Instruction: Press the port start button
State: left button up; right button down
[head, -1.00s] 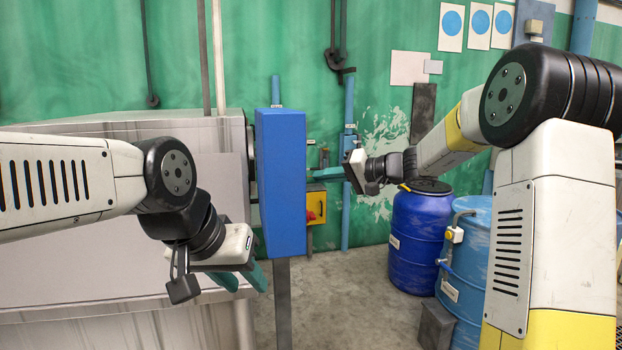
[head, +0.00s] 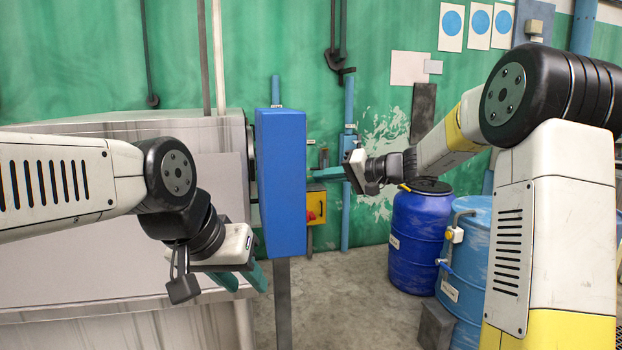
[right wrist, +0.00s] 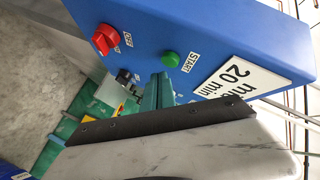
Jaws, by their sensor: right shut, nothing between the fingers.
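The blue control box (head: 281,185) stands on a post in the middle of the head view; its button face is turned away there. In the right wrist view its face (right wrist: 215,38) shows a green button (right wrist: 171,59) labelled START, a red knob (right wrist: 104,39) labelled OFF and a small black switch (right wrist: 123,76). My right gripper (head: 312,174) is shut and empty, its teal fingertips (right wrist: 161,77) close to the green button. I cannot tell whether they touch it. My left gripper (head: 250,284) is open and empty, left of the box.
A grey machine (head: 100,270) fills the left. A yellow box with a red knob (head: 317,205) is on the wall behind the control box. Blue drums (head: 417,240) stand at the right. The floor (head: 350,305) between is clear.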

jog(key=shift+a, duration=0.1)
dwell(0.3)
jog(key=shift+s+a, duration=0.15)
jog(key=shift+a, duration=0.15)
jog(key=shift+s+a, duration=0.15)
jog(key=shift+a, duration=0.35)
dwell(0.9)
jog(key=shift+d, duration=0.1)
jog(key=shift+w+d, duration=0.25)
jog(key=shift+d, duration=0.5)
jog(key=d, duration=0.1)
jog(key=w+d, duration=0.1)
jog(key=d, duration=0.2)
jog(key=shift+w+d, duration=0.3)
jog(key=shift+d, duration=0.1)
dwell(0.3)
